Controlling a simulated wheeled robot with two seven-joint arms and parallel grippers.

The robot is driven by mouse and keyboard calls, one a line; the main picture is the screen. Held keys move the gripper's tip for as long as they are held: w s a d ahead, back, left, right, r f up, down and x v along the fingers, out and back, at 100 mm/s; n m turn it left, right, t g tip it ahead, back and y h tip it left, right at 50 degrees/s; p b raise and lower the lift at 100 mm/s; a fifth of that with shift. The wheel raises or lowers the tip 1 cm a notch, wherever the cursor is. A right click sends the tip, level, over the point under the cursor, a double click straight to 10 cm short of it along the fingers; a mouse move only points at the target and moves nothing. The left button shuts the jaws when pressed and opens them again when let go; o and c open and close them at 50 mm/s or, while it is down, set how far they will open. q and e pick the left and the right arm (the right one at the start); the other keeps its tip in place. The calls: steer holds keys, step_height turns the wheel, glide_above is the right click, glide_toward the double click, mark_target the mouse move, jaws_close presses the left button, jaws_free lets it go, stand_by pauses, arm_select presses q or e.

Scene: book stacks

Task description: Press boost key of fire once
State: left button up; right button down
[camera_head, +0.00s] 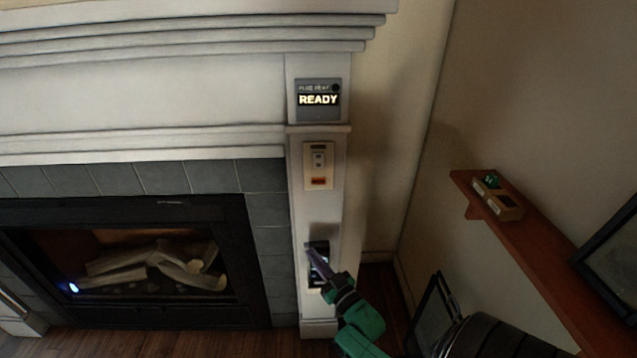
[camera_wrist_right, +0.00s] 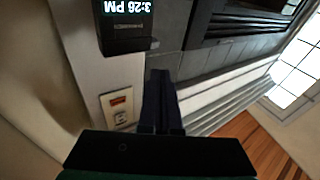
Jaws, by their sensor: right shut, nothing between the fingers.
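The fire (camera_head: 160,265) is set in a dark frame in the white mantel, with pale logs and a small blue glow. On the white pillar to its right are a "READY" display (camera_head: 318,99), a cream plate (camera_head: 313,181) with an orange mark, and a low dark panel (camera_head: 319,284). In the wrist view the dark panel (camera_wrist_right: 127,42) reads "3:26 PM" upside down, near the cream plate (camera_wrist_right: 118,115). No key labelled boost is legible. My right gripper (camera_head: 308,250) is shut and empty in front of the dark panel, partly hiding it; its fingers (camera_wrist_right: 160,78) show in the wrist view. Contact cannot be told.
A red-brown shelf (camera_head: 545,255) on the right wall carries a small tan box (camera_head: 497,199). A dark frame (camera_head: 610,262) is at the right edge, and another (camera_head: 433,312) stands low beside my right arm. The wall beside the pillar is bare.

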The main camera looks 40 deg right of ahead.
mark_target(318, 181)
step_height(318, 181, up, 15)
steer(key=s+d+t+h, duration=0.1)
steer(key=t, duration=0.4)
steer(key=shift+d+f+m, duration=0.15)
steer(key=shift+d+m, duration=0.2)
steer(key=shift+m, duration=0.05)
steer(key=shift+w+d+b, duration=0.9)
steer(key=shift+w+b, duration=0.05)
steer(key=shift+w, duration=0.2)
steer(key=shift+w+d+b, duration=0.9)
steer(key=shift+w+b, duration=0.1)
steer(key=shift+w, duration=0.1)
steer(key=shift+w+d+b, duration=0.9)
steer(key=shift+w+b, duration=0.05)
steer(key=shift+w, duration=0.2)
steer(key=shift+w+f, duration=0.1)
steer(key=shift+w+d+b, duration=0.25)
steer(key=shift+b, duration=0.05)
